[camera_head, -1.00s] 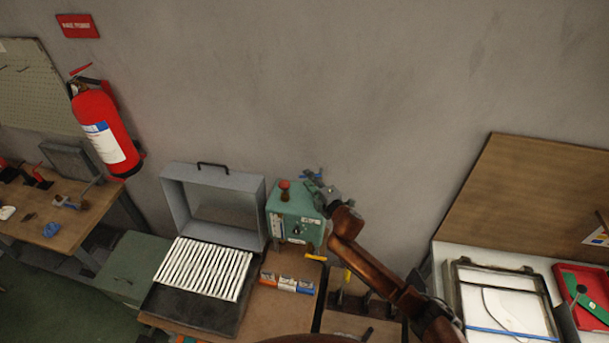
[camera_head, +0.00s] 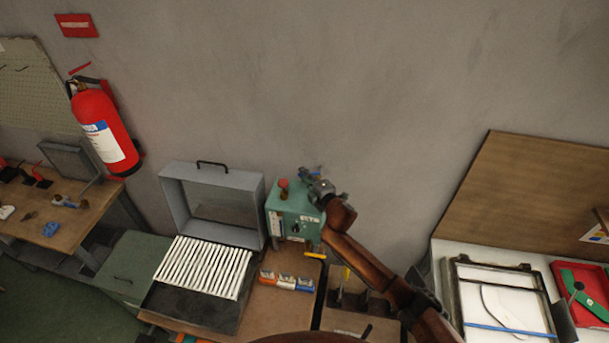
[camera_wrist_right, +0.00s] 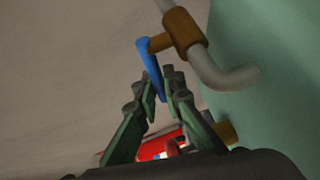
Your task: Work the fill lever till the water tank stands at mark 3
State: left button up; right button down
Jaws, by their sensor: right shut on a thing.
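The green machine box (camera_head: 287,203) stands against the wall, with a red knob (camera_head: 283,184) on top and a pale gauge strip (camera_head: 276,224) on its front. The gauge is too small to read. My right gripper (camera_head: 314,178) is at the box's upper right back corner. In the right wrist view, my right gripper (camera_wrist_right: 165,97) is shut on the blue fill lever (camera_wrist_right: 148,62), whose brass valve body (camera_wrist_right: 182,32) sits on a grey pipe (camera_wrist_right: 222,75) beside the green wall. The jaws hide the lever's lower end. My left gripper is out of view.
Left of the box stands an open grey-lidded unit (camera_head: 212,232) with a white slatted rack (camera_head: 203,268). A block of small coloured holders (camera_head: 287,281) lies in front. A white worktable (camera_head: 447,251) is at right; a fire extinguisher (camera_head: 104,130) hangs at left.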

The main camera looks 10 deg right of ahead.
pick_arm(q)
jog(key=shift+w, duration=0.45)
pick_arm(e)
jog(key=shift+f, duration=0.1)
jog(key=m+h+b, duration=0.1)
jog(key=w+m+h+b, duration=0.1)
jog(key=h+b, duration=0.1)
jog(key=shift+f+t, duration=0.2)
jog(key=shift+t, duration=0.1)
jog(key=shift+w+d+r+m+h+b, duration=0.1)
jog(key=shift+w+d+m+h+b, duration=0.1)
jog(key=shift+m+h+b, duration=0.55)
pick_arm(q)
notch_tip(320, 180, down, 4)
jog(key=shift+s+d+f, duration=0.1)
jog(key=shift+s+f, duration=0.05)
pick_arm(e)
jog(key=shift+r, duration=0.1)
jog(key=c, duration=2)
grip_release()
jog(key=shift+c, duration=0.2)
